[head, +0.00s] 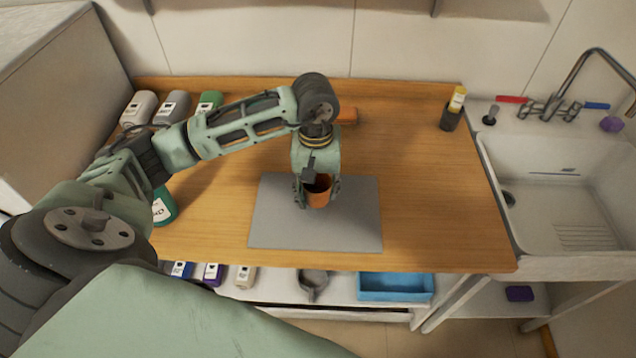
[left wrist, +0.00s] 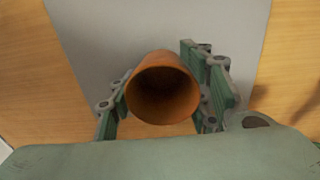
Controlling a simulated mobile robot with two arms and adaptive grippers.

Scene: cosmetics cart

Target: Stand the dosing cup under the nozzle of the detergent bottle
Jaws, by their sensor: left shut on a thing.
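An orange-brown dosing cup (head: 319,196) is between the fingers of my left gripper (head: 318,198), over the grey mat (head: 275,228). In the left wrist view, the cup (left wrist: 163,90) shows its round open mouth towards the camera, with a green finger of the gripper (left wrist: 163,98) on each side. The gripper is shut on it. Whether the cup's base touches the mat cannot be told. A green bottle (head: 164,209) with a white label stands left of the mat, partly hidden behind my left arm. I cannot make out a nozzle on it. My right gripper is not in view.
White (head: 139,107), grey (head: 172,106) and green (head: 209,103) bottles stand at the back left. A dark holder with a yellow-topped item (head: 452,109) stands at the back right. The sink (head: 560,200) is at the right. The wooden counter (head: 430,200) right of the mat is clear.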

